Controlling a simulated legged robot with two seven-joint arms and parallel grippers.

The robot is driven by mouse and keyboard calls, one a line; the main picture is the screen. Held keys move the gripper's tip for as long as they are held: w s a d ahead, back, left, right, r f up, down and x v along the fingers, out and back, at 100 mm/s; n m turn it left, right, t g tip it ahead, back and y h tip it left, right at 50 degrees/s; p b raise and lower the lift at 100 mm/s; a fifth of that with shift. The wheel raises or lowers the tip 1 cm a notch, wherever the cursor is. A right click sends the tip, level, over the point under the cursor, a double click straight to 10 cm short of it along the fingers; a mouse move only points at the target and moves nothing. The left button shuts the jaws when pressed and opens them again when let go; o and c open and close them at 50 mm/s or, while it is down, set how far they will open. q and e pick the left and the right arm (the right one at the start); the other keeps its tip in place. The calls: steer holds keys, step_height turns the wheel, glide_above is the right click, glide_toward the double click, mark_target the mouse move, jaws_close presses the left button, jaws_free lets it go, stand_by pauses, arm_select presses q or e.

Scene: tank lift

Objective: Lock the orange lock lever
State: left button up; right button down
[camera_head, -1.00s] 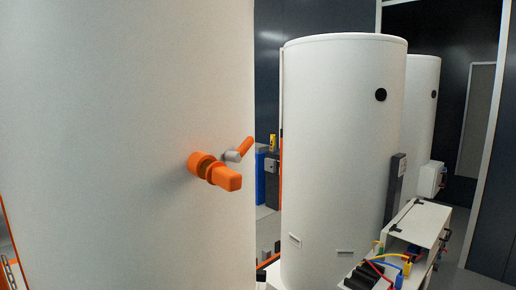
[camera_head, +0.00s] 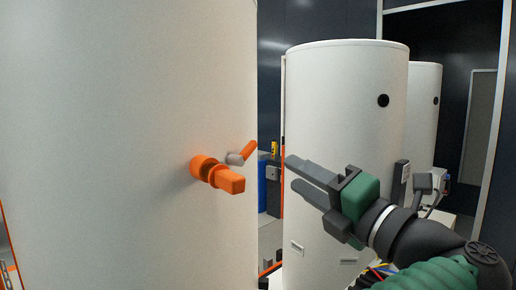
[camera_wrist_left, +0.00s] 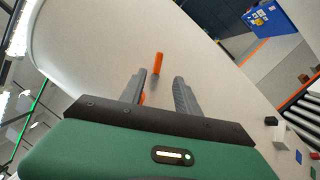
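The orange lock lever (camera_head: 225,180) sticks out from a round orange base on the side of the large white tank (camera_head: 110,140). A second orange handle (camera_head: 245,151) with a grey hub sits just behind it. My left gripper (camera_head: 293,172) is open and empty, to the right of both, its fingers pointing left toward them. In the left wrist view, an upright orange bar (camera_wrist_left: 158,63) shows beyond the gap between the open fingers (camera_wrist_left: 159,76), against the tank wall. A second orange bit is partly hidden by the left finger. My right gripper is not in view.
A second white tank (camera_head: 345,130) stands behind my left arm, with another one (camera_head: 424,120) farther right. A blue bin (camera_wrist_left: 272,20) shows at the top right of the left wrist view. Small blocks lie on the floor beside a roller rack.

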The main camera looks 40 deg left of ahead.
mark_target(253, 150)
arm_select(q)
steer(key=p+x, duration=0.3)
steer(key=x, duration=0.9)
steer(key=shift+s+a+r, duration=0.1)
steer(key=shift+a, duration=0.3)
steer(key=shift+a+p, duration=0.2)
steer(key=shift+p, duration=0.1)
steer(key=shift+a, duration=0.1)
jaws_close()
